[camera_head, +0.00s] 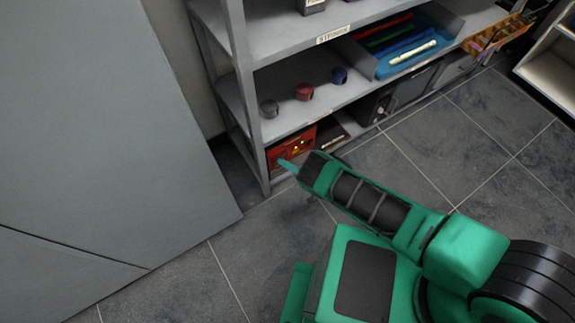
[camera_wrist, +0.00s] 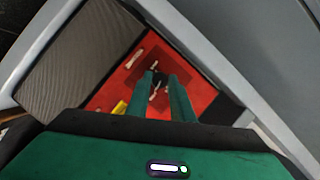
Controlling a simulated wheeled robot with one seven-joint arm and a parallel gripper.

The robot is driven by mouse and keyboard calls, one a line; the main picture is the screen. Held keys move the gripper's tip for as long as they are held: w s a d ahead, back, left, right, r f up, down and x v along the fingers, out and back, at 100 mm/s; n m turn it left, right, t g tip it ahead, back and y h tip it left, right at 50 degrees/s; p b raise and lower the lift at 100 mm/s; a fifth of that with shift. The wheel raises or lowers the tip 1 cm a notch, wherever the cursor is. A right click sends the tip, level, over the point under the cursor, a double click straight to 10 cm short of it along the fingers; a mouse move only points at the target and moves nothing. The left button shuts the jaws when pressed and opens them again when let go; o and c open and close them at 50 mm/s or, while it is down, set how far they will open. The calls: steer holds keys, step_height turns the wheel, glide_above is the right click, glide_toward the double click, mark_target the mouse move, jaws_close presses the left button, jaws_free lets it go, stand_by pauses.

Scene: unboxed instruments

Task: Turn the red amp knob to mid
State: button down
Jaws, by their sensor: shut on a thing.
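The red amp (camera_head: 301,143) stands on the bottom shelf at the near left end of the rack. In the wrist view its red face (camera_wrist: 199,84) fills the middle, with a dark square around a small black knob (camera_wrist: 158,77). My gripper (camera_head: 284,162) reaches in low at the front of the amp. In the wrist view the two green fingers of my gripper (camera_wrist: 160,80) are on either side of the knob and shut on it. The fingers hide part of the knob, and its pointer setting cannot be read clearly.
The shelf above holds grey (camera_head: 269,108), red (camera_head: 304,92) and blue (camera_head: 339,76) round items. A black amp (camera_head: 376,107) stands farther right on the bottom level. The rack post (camera_head: 252,120) is close to the left of my gripper. The tiled floor (camera_head: 430,150) in front is clear.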

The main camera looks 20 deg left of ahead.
steer(key=shift+w+r, duration=0.1)
steer(key=shift+w, duration=0.05)
steer(key=c, duration=1.7)
jaws_free()
steer(key=shift+o, duration=0.8)
